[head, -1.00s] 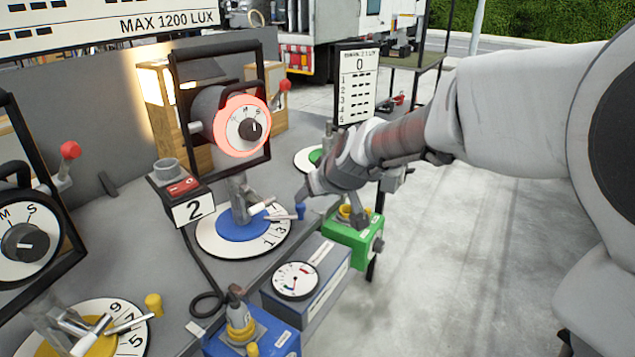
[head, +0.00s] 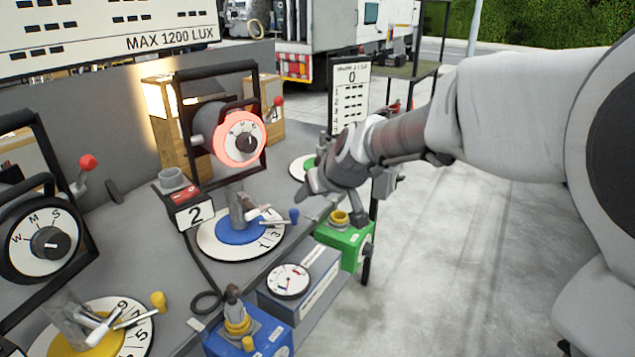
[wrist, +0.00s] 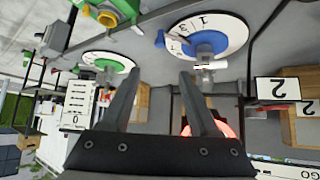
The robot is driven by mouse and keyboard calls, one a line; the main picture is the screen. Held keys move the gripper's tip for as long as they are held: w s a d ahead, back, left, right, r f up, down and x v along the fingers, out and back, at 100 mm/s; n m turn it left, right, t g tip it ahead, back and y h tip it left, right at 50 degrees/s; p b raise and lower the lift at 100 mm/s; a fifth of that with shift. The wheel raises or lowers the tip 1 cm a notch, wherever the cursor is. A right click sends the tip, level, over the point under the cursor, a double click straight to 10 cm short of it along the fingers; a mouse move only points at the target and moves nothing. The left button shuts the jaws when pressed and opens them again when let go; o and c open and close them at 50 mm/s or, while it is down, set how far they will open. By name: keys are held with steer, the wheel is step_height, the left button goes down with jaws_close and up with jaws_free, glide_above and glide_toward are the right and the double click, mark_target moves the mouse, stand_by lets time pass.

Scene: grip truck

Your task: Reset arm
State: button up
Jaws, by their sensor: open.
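My gripper (head: 335,200) hangs at the end of my arm, over the right edge of the grey bench, above the green box. In the wrist view my gripper (wrist: 160,85) shows two fingers spread apart with nothing between them. The lamp with the red-ringed dial (head: 240,138) stands on the blue numbered disc (head: 238,232), left of my gripper. The blue disc also shows in the wrist view (wrist: 235,38), beyond the fingertips. No contact between my gripper and any object is visible.
A green box (head: 340,240), a gauge box (head: 318,280) and a blue box (head: 225,343) line the bench's front edge. A second lamp dial (head: 48,243) is at left. A black-framed score board (head: 350,95) stands behind my arm. The pavement at right is clear.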

stand_by(0.3)
steer(key=s+d+m+g+h, duration=0.1)
steer(key=s+d+m, duration=0.1)
steer(key=s+d, duration=0.5)
steer(key=s+d+m+h, duration=0.15)
steer(key=s+d, duration=0.25)
steer(key=s, duration=0.7)
steer(key=s+d+m+g+h, duration=0.15)
steer(key=s+d, duration=0.35)
steer(key=s, duration=0.5)
step_height(320, 180, up, 13)
steer(key=p, duration=1.2)
steer(key=shift+s, duration=0.15)
steer(key=shift+f, duration=0.15)
